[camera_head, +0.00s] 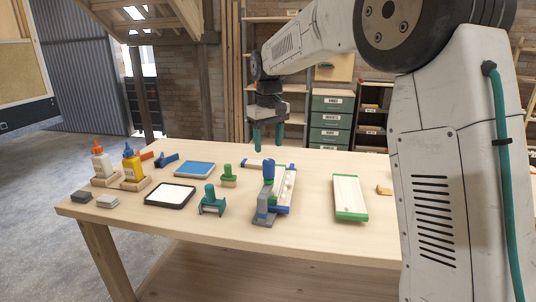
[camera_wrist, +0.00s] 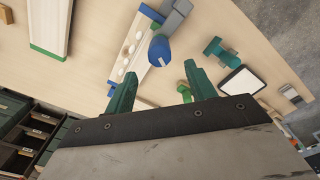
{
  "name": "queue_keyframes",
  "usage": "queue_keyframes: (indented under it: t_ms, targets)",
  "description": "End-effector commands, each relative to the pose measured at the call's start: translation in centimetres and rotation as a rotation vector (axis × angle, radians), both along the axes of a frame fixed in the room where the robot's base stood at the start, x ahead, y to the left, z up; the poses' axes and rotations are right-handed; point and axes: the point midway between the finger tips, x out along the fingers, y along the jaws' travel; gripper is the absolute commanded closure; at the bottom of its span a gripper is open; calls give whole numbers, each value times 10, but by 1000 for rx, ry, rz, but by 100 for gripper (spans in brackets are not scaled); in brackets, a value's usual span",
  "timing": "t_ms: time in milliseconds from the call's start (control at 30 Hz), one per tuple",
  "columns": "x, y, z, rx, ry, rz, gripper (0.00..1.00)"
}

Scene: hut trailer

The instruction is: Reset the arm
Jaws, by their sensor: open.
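My gripper (camera_head: 268,138) hangs from my arm above the back half of the wooden table (camera_head: 310,225), with its green fingers pointing down. The fingers are apart with nothing between them, and they also show apart in the wrist view (camera_wrist: 159,92). Below and in front of the gripper stands a blue-topped grey device (camera_head: 266,200) beside a blue-edged board (camera_head: 286,190) with small white pieces on it. In the wrist view the blue knob (camera_wrist: 159,50) lies just beyond the fingertips, apart from them.
A green-ended board (camera_head: 349,197) lies to the right. Green stamps (camera_head: 211,200), a white pad (camera_head: 170,194), a blue pad (camera_head: 195,169), and two glue bottles (camera_head: 132,164) stand to the left. Drawers (camera_head: 331,120) and shelves are behind the table. The table's front right is clear.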

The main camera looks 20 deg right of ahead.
Motion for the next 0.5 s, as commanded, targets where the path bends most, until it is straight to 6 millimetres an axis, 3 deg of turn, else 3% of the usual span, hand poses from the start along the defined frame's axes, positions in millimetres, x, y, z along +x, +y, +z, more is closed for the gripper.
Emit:
queue_keyframes:
  t_ms: [233,300,367,500]
  targets:
    - [-1,0,-1,1,2,-20,45]
    - [-9,0,-14,1,30,-35,45]
    - [-23,0,-24,0,60,-51,45]
    - [-82,-3,-27,0,100,-98,45]
